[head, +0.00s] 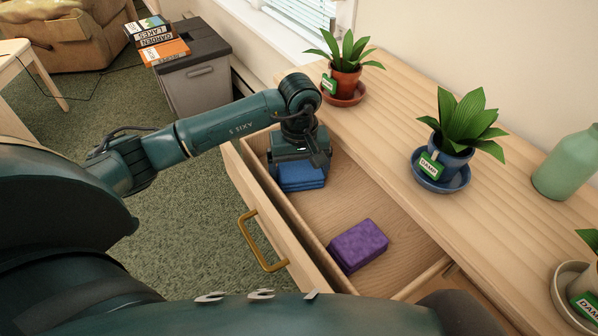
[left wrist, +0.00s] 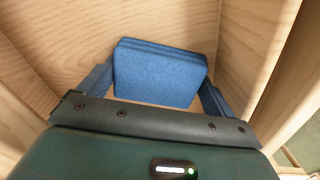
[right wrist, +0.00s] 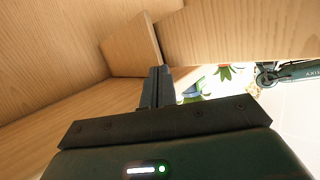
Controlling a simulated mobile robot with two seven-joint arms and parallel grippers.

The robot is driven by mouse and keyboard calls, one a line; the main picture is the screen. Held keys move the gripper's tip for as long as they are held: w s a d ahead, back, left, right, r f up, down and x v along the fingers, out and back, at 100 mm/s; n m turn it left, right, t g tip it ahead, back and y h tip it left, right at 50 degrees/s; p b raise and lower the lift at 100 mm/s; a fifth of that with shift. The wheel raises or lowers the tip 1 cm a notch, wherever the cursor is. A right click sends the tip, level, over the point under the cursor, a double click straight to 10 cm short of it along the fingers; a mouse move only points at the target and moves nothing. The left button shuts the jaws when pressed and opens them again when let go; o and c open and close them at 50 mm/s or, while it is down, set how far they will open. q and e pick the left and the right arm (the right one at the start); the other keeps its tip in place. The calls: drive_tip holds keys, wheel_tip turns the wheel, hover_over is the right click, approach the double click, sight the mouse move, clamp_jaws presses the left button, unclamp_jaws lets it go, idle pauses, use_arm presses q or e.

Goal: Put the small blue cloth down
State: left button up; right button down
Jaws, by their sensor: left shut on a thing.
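The small blue cloth (head: 302,177) is folded into a flat stack inside the far end of the open drawer (head: 330,205). My left gripper (head: 301,167) is above it, pointing down, with its fingers shut on the cloth's sides. In the left wrist view the blue cloth (left wrist: 158,75) lies between the two fingers, close over the wooden drawer floor. I cannot tell whether it touches the floor. My right gripper (right wrist: 157,88) shows only in its own wrist view, with its fingers together and nothing between them, near wooden furniture panels.
A folded purple cloth (head: 358,246) lies nearer in the same drawer, apart from the blue one. A brass handle (head: 258,245) is on the drawer front. Potted plants (head: 452,145) and a green bottle (head: 568,165) stand on the dresser top. Bare drawer floor shows between the cloths.

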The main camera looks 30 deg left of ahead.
use_arm(q)
drive_tip(key=shift+f, duration=0.15)
drive_tip(key=o, duration=0.6)
use_arm(e)
drive_tip(key=shift+a+f, duration=0.1)
drive_tip(key=shift+f, duration=0.05)
